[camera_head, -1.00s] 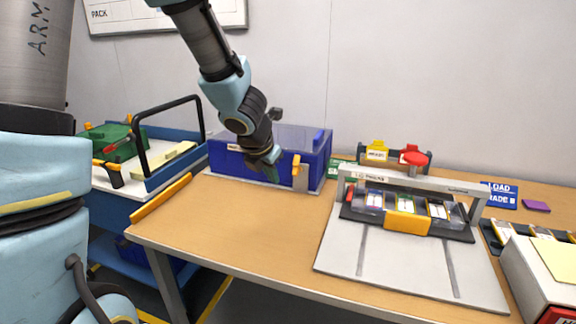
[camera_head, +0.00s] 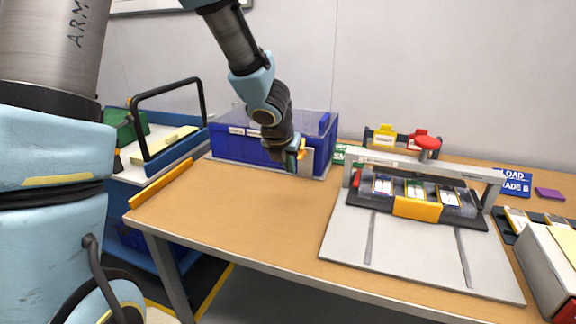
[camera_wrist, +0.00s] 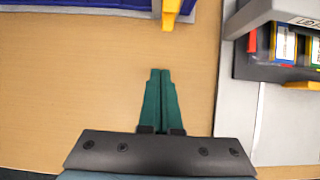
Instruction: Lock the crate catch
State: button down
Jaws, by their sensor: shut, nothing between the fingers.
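The blue crate (camera_head: 235,145) with a clear lid stands at the back left of the table. Its yellow-orange catch (camera_head: 302,150) is on the front near the right end, partly hidden by my gripper. In the wrist view the catch (camera_wrist: 171,12) shows at the top edge, beyond the fingertips. My gripper (camera_head: 296,168) is in front of the crate's right part, by the catch. In the wrist view my gripper (camera_wrist: 160,72) has its green fingers together and empty, pointing toward the catch with a gap of bare table between. Whether the catch is locked cannot be told.
A grey press-like fixture (camera_head: 345,225) with cells and a yellow front block stands right of the crate. A blue cart (camera_head: 190,143) with a black handle stands left. The front left tabletop is clear.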

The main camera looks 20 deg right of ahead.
aim_at(303, 152)
jog(key=b+x, duration=0.2)
jog(key=x, duration=0.3)
jog(key=shift+f, duration=0.1)
jog(key=shift+w+d+r+p, duration=0.15)
jog(key=shift+r+p, duration=0.25)
jog(key=shift+p, duration=0.2)
jog(key=shift+w+d+r+p, duration=0.2)
jog(key=shift+r+p, duration=0.25)
jog(key=shift+p, duration=0.1)
jog(key=shift+w+d+r+p, duration=0.6)
jog(key=shift+r+p, duration=0.2)
jog(key=shift+p, duration=0.4)
